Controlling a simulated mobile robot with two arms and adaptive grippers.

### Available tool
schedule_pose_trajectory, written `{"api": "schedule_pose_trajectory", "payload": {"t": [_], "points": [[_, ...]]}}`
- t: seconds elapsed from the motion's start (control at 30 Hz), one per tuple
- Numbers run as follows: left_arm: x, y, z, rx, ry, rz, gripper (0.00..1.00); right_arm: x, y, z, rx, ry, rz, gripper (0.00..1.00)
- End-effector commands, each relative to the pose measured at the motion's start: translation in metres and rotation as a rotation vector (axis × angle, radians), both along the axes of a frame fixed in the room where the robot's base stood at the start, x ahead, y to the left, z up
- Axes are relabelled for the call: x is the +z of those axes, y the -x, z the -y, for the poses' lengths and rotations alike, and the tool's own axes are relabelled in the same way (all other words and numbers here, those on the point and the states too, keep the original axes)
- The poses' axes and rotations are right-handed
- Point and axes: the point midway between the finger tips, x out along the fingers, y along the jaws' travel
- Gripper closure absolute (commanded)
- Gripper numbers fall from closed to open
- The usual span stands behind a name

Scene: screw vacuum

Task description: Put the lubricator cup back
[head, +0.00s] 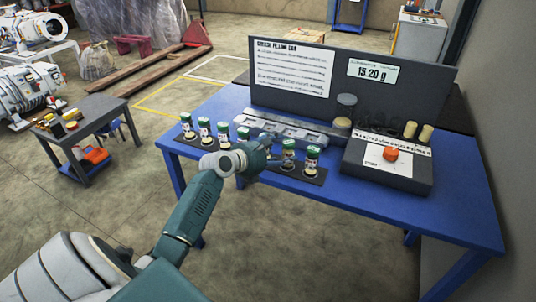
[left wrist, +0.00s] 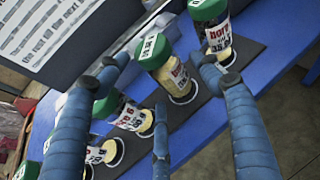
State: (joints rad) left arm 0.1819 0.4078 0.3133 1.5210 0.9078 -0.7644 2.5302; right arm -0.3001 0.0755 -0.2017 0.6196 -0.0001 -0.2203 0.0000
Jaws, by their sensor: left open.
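Several lubricator cups with green lids and white labels stand in a row on a dark strip, including a left one (head: 187,126) and the rightmost one (head: 312,161). My left gripper (head: 268,157) is open over the right part of this row and hides part of it. In the left wrist view its blue fingers (left wrist: 160,82) spread around a tilted-looking cup with a green lid (left wrist: 178,78). I cannot tell whether the fingers touch it. Another cup (left wrist: 215,35) is beside the right finger. My right gripper is not in view.
The blue table (head: 450,215) carries a grey slotted tray (head: 290,131) behind the row. A dark box with an orange button (head: 391,154) stands right. A panel with a sign and a 15.20 g display (head: 372,70) rises behind. A small grey table (head: 95,115) stands left.

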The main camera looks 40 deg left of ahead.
Motion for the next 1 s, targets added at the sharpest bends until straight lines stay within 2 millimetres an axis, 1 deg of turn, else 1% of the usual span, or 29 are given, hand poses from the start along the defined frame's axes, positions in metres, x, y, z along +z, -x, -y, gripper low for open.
{"api": "schedule_pose_trajectory", "payload": {"t": [0.03, 0.1, 0.3, 0.4, 0.5, 0.63, 0.83, 0.93, 0.97, 1.0], "points": [[0.005, 0.011, -0.001, 0.001, -0.003, 0.001, 0.34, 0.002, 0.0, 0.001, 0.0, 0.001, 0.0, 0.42], [0.011, 0.025, -0.003, 0.0, -0.002, 0.001, 0.34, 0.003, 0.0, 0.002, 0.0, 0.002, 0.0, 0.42], [0.027, 0.064, -0.006, 0.001, -0.001, 0.001, 0.34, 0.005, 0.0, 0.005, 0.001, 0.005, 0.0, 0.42], [0.033, 0.078, -0.008, 0.001, -0.001, 0.0, 0.34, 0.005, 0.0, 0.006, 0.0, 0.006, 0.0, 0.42], [0.037, 0.087, -0.009, 0.001, -0.001, 0.0, 0.34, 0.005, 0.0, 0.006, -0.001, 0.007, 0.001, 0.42], [0.039, 0.092, -0.009, 0.0, -0.001, 0.001, 0.34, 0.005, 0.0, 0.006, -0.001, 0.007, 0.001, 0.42], [0.038, 0.092, -0.008, -0.005, -0.015, 0.001, 0.34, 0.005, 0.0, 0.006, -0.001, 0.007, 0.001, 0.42], [0.027, 0.091, 0.0, -0.042, -0.123, 0.003, 0.34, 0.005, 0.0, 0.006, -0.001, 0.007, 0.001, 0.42], [0.022, 0.091, 0.005, -0.065, -0.183, 0.003, 0.34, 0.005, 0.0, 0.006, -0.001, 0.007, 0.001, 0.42], [0.014, 0.09, 0.013, -0.1, -0.282, 0.007, 0.34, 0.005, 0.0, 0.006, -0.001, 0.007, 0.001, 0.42]]}}
